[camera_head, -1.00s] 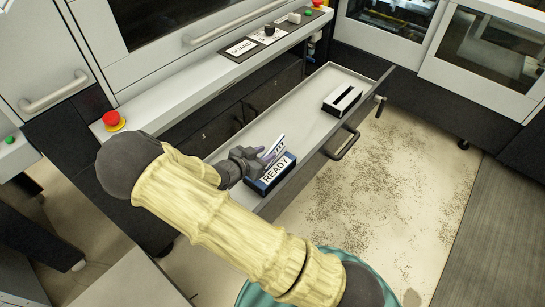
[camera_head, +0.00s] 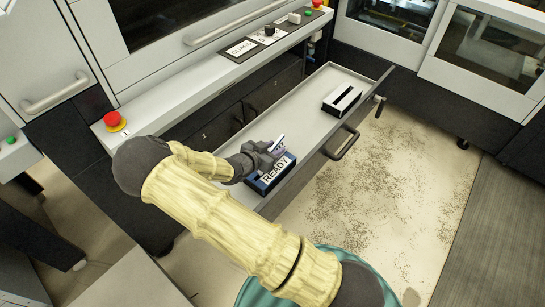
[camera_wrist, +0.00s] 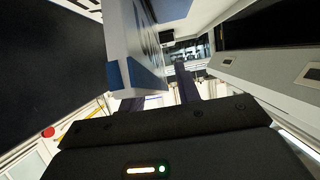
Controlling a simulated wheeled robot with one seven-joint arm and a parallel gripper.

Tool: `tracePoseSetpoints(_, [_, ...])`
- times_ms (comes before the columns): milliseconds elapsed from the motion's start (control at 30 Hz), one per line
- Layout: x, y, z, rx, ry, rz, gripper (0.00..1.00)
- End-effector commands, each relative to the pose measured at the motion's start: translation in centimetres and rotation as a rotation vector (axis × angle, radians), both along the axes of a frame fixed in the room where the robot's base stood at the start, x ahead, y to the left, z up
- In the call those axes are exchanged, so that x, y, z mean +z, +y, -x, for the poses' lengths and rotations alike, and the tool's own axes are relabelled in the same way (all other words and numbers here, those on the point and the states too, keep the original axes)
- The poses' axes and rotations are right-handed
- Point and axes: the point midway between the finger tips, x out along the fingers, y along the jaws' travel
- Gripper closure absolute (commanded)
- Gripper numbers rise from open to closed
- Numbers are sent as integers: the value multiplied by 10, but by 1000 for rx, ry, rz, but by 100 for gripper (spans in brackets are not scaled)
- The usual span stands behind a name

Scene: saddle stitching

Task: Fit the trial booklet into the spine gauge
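A blue and white holder marked READY (camera_head: 272,176) sits in the near end of the open drawer. A thin pale printed piece, seemingly the booklet (camera_head: 278,144), stands tilted at the holder's far side. The likely spine gauge, a black and white slotted block (camera_head: 342,99), lies at the drawer's far end. My gripper (camera_head: 268,153) is right at the holder and booklet. In the wrist view my gripper's fingers (camera_wrist: 160,95) are apart, with nothing clearly held between them. A pale panel with blue corners (camera_wrist: 142,40) hangs close beside and partly covers the left finger.
The drawer floor (camera_head: 305,120) is bare between holder and gauge. The drawer handle (camera_head: 341,145) sticks out at its front. A machine ledge (camera_head: 175,87) with a red button (camera_head: 114,120) runs behind. Black labelled controls (camera_head: 257,42) sit on that ledge.

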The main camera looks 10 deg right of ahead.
Motion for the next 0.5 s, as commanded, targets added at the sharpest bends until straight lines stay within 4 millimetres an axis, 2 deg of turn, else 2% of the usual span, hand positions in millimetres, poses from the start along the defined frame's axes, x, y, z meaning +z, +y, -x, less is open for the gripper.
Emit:
tracePoseSetpoints(267, [0, 0, 0, 0, 0, 0, 67])
tracePoseSetpoints(433, [0, 0, 0, 0, 0, 0, 99])
tracePoseSetpoints(500, [0, 0, 0, 0, 0, 0, 100])
